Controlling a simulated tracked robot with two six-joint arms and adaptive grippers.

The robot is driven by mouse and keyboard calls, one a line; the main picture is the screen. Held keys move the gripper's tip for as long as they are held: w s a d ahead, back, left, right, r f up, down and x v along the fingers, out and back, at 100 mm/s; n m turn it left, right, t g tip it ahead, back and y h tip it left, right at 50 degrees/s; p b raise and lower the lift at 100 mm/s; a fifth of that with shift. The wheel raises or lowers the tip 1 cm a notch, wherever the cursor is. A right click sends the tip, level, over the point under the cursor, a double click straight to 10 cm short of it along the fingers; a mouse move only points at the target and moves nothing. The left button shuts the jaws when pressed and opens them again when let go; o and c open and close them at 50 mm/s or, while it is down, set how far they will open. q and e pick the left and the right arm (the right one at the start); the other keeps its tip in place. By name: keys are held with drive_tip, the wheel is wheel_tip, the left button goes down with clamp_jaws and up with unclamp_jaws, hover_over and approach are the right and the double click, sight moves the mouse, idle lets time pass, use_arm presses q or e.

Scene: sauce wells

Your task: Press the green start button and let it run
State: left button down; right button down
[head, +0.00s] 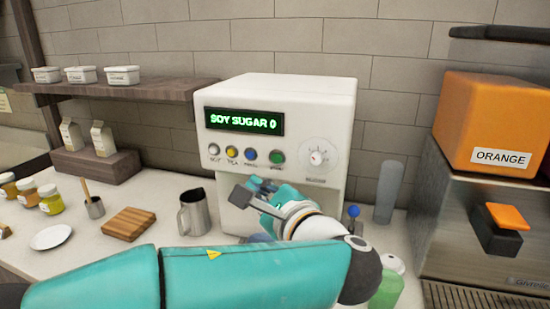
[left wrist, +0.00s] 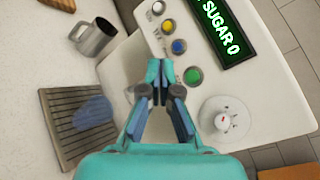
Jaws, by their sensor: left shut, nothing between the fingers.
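The white sauce machine (head: 290,100) has a lit display (head: 243,121) that reads "SOY SUGAR 0". Below it is a row of white, yellow, blue and green buttons. The green button (head: 277,158) is rightmost in that row. In the left wrist view the green button (left wrist: 193,76) is uncovered, just right of my fingertips. My left gripper (head: 258,187) is in front of the machine, below the buttons. In the left wrist view its fingers (left wrist: 160,66) are shut with nothing between them. I cannot tell whether they touch the panel. My right gripper is not in view.
A dial (head: 317,155) sits right of the buttons. A metal pitcher (head: 194,213) and a wooden block (head: 129,222) stand on the counter to the left. A slatted tray (left wrist: 60,140) lies below the panel. An orange-topped dispenser (head: 495,115) stands at the right.

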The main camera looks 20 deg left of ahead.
sight(276, 159)
use_arm(q)
drive_tip(key=shift+w+d+p, duration=0.1)
drive_tip(key=shift+w+p, duration=1.55)
drive_tip(key=shift+w, duration=2.2)
drive_tip(key=shift+w, duration=0.4)
drive_tip(key=shift+w+p, duration=0.4)
drive_tip(key=shift+p, duration=0.05)
drive_tip(key=shift+s, duration=0.1)
drive_tip(key=shift+s+b, duration=0.35)
drive_tip(key=shift+b, duration=0.1)
drive_tip(key=shift+s, duration=0.4)
